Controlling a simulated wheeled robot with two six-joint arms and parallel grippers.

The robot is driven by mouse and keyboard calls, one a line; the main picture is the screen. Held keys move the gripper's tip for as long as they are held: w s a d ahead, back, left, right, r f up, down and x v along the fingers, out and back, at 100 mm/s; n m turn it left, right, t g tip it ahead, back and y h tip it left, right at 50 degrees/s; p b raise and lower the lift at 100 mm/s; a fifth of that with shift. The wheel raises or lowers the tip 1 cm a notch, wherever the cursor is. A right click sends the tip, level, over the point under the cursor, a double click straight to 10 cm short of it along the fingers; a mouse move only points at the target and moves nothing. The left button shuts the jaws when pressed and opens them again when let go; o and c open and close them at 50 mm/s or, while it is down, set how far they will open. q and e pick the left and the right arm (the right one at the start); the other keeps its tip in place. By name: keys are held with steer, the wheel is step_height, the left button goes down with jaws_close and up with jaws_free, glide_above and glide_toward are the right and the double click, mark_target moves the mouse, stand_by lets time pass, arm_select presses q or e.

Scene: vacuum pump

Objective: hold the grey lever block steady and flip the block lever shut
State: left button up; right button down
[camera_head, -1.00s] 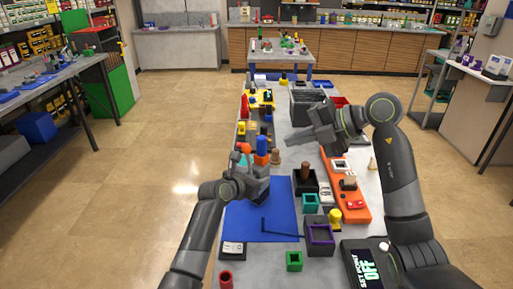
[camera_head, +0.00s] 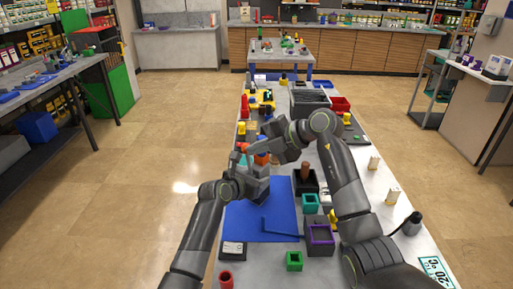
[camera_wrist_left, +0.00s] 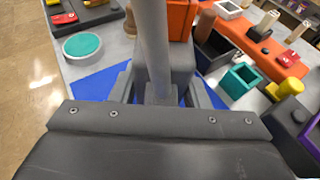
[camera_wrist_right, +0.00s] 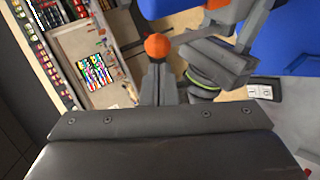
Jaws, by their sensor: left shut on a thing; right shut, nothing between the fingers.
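The grey lever block (camera_wrist_left: 178,62) is between the fingers of my left gripper (camera_wrist_left: 160,92) in the left wrist view. In the head view, my left gripper (camera_head: 246,183) holds it above the blue mat (camera_head: 245,228). The block lever (camera_wrist_left: 150,40) is a grey rod standing up from the block. Its orange ball knob (camera_head: 242,148) shows in the head view. My right gripper (camera_head: 255,147) is shut and empty, right beside the knob. In the right wrist view, the orange knob (camera_wrist_right: 157,45) is just beyond my right fingertips (camera_wrist_right: 159,72); contact cannot be told.
An L-shaped bar (camera_head: 282,235) lies on the mat. A purple-rimmed block (camera_head: 320,240), a teal block (camera_head: 310,203) and a green block (camera_head: 294,262) stand to the right and front. Dark trays (camera_head: 310,98) are farther back. Floor is free left of the table.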

mark_target(243, 147)
steer(key=shift+w+f, duration=0.1)
steer(key=shift+w, duration=0.05)
steer(key=w+a, duration=0.1)
steer(key=a, duration=0.1)
steer(key=w+a, duration=0.1)
steer(key=shift+w+a, duration=0.15)
steer(key=shift+a, duration=0.2)
steer(key=shift+w+a, duration=0.3)
steer(key=shift+a, duration=0.05)
steer(key=shift+s+d, duration=0.1)
steer(key=shift+d, duration=0.05)
steer(key=shift+s+d+f, duration=0.15)
steer(key=shift+s+d, duration=0.25)
steer(key=shift+d, duration=0.15)
steer(key=s+d+r, duration=0.4)
steer(key=d+r, duration=0.1)
steer(key=r, duration=0.6)
steer(key=shift+d, duration=0.4)
